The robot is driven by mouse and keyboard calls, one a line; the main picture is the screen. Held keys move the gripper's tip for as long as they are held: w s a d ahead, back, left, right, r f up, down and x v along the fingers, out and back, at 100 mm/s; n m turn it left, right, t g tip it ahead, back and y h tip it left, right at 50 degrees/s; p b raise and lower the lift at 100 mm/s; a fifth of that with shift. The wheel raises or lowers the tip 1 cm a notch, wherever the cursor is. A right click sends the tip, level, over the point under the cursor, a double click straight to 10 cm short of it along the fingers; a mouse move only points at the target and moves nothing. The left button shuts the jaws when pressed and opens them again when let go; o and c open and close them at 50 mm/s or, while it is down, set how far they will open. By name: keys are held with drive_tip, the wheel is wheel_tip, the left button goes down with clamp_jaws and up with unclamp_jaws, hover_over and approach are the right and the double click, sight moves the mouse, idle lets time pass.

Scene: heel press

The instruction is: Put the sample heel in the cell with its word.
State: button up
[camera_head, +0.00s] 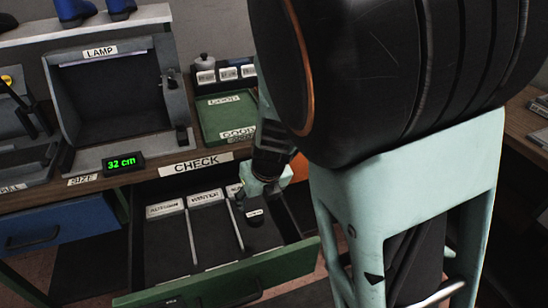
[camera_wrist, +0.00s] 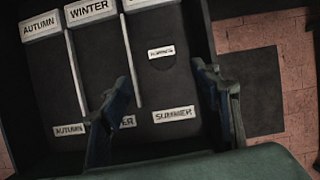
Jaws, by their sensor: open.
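The sample heel (camera_wrist: 162,61) is a small dark piece with a white tag whose small word looks like SUMMER. It lies in the right-hand cell of the open drawer; the head view shows it there too (camera_head: 255,220). That cell (camera_wrist: 178,85) has a SUMMER label at its near end. The cells to its left are marked WINTER (camera_wrist: 88,11) and AUTUMN (camera_wrist: 38,27). My gripper (camera_wrist: 161,76) is open above the right-hand cell, its fingers apart with nothing between them. In the head view my gripper (camera_head: 254,192) hangs over that cell, its fingertips partly hidden.
The drawer's green front (camera_head: 225,283) and thin dividers (camera_wrist: 131,55) stand near the gripper. A CHECK sign (camera_head: 196,164) marks the bench edge above. On the bench are a lamp booth (camera_head: 118,100), a 32 cm display (camera_head: 123,163) and a green GOOD tray (camera_head: 224,115).

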drive_tip(key=s+d+r+n, duration=0.6)
drive_tip(key=s+r+n, duration=0.2)
drive_tip(key=n, duration=0.8)
drive_tip(key=s+d+r+n+t+h, duration=0.1)
drive_tip(key=s+d+r+n, duration=0.6)
drive_tip(key=n, duration=0.9)
wheel_tip(320, 180, up, 2)
drive_tip(key=shift+s+d+r, duration=0.1)
drive_tip(key=shift+s+d, duration=0.15)
drive_tip(key=shift+s, duration=1)
wheel_tip(320, 180, up, 17)
drive_tip(key=p, duration=1.7)
